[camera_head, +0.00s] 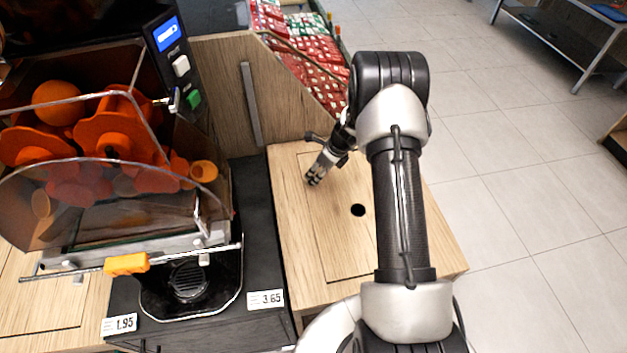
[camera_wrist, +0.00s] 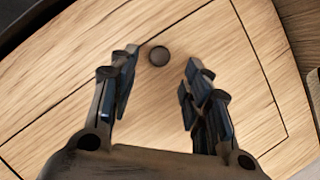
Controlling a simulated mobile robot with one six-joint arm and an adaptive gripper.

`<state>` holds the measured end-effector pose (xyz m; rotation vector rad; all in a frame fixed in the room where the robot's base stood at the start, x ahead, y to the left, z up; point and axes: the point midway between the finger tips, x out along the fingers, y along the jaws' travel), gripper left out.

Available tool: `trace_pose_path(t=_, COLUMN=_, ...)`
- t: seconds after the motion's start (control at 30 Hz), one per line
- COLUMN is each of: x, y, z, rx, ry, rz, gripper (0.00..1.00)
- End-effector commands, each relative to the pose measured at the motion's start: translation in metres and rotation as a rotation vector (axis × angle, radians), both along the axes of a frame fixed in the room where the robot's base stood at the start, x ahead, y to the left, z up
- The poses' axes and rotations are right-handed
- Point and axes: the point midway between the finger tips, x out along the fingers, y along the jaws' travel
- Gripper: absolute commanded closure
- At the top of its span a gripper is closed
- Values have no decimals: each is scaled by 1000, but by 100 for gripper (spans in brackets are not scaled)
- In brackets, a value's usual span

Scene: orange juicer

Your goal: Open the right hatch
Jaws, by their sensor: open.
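The right hatch (camera_head: 335,240) is a pale wooden panel with a thin dark outline, set flush in the wooden counter right of the juicer. It has a dark round finger hole (camera_head: 358,210). In the wrist view, the hatch (camera_wrist: 165,110) fills most of the picture, and the hole (camera_wrist: 159,56) shows between and just beyond the fingertips. My gripper (camera_head: 314,180) is open and empty over the far left part of the hatch. In the wrist view, my gripper (camera_wrist: 161,70) has its fingers spread. Whether the fingertips touch the wood is unclear. My arm hides the hatch's right side.
The orange juicer (camera_head: 110,140) stands at the left, with an orange-handled bar (camera_head: 127,264) in front. A wooden side panel (camera_head: 250,90) rises behind the hatch counter. Red and green packets (camera_head: 305,70) lie beyond it. Open tiled floor (camera_head: 520,200) is at the right.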

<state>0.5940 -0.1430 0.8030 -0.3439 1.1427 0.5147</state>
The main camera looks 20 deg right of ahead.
Motion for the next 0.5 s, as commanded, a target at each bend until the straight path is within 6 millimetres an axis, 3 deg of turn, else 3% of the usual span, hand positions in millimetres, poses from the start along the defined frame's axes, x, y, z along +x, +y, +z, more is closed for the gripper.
trace_pose_path(t=0.03, x=3, y=3, z=-13, rx=0, ry=1, rz=1, gripper=56)
trace_pose_path(t=0.2, x=12, y=8, z=-37, rx=1, ry=1, rz=0, gripper=56)
trace_pose_path(t=0.5, x=17, y=11, z=-49, rx=0, ry=0, rz=0, gripper=56)
